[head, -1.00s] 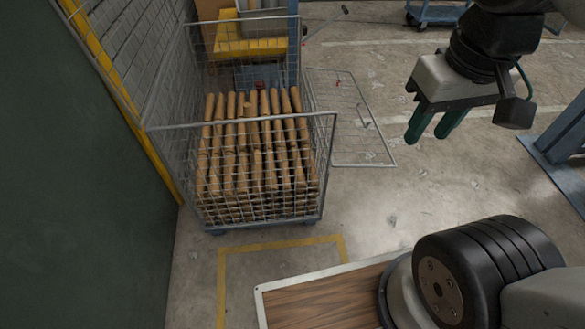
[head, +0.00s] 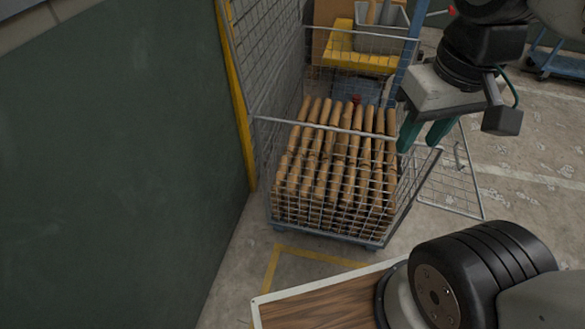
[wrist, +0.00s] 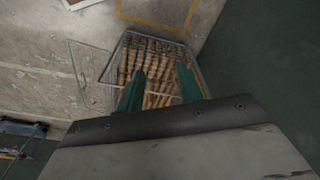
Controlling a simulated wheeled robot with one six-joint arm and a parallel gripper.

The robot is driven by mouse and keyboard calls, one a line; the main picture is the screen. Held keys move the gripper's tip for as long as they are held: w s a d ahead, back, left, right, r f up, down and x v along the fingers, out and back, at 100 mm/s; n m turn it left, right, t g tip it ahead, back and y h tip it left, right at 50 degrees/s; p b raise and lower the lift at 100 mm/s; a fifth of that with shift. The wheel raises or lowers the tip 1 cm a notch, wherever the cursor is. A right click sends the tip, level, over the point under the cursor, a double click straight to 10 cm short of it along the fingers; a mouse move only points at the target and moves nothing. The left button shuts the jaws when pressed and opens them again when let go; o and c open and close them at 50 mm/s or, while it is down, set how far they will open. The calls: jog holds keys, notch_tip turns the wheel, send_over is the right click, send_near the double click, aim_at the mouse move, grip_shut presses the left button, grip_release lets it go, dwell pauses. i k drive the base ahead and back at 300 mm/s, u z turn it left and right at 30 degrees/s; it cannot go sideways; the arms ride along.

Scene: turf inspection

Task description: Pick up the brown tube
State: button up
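Many brown tubes (head: 345,160) lie stacked side by side in a wire mesh cart (head: 325,228). They also show in the wrist view (wrist: 158,62), beyond my fingers. I cannot tell one particular brown tube apart from the others. My gripper (head: 422,138) has two green fingers pointing down, spread apart with nothing between them. In the head view it overlaps the cart's right side. In the wrist view the fingers (wrist: 160,75) appear over the tubes, but the gripper looks well above them. The lower tubes are partly hidden by the mesh.
A dark green wall (head: 120,170) stands left of the cart, with a yellow post (head: 238,110) between. An open mesh gate (head: 455,175) reaches out at the cart's right. Behind are a yellow shelf (head: 362,58) and a grey bin (head: 385,40).

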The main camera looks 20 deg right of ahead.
aim_at(371, 10)
jog(key=u, duration=0.2)
jog(key=i, duration=0.4)
jog(key=z, duration=1.9)
jog(key=k, duration=1.2)
jog(key=z, duration=0.9)
jog(key=i, duration=3.25)
jog(key=u, duration=0.35)
jog(key=i, duration=2.45)
jog(key=u, duration=0.3)
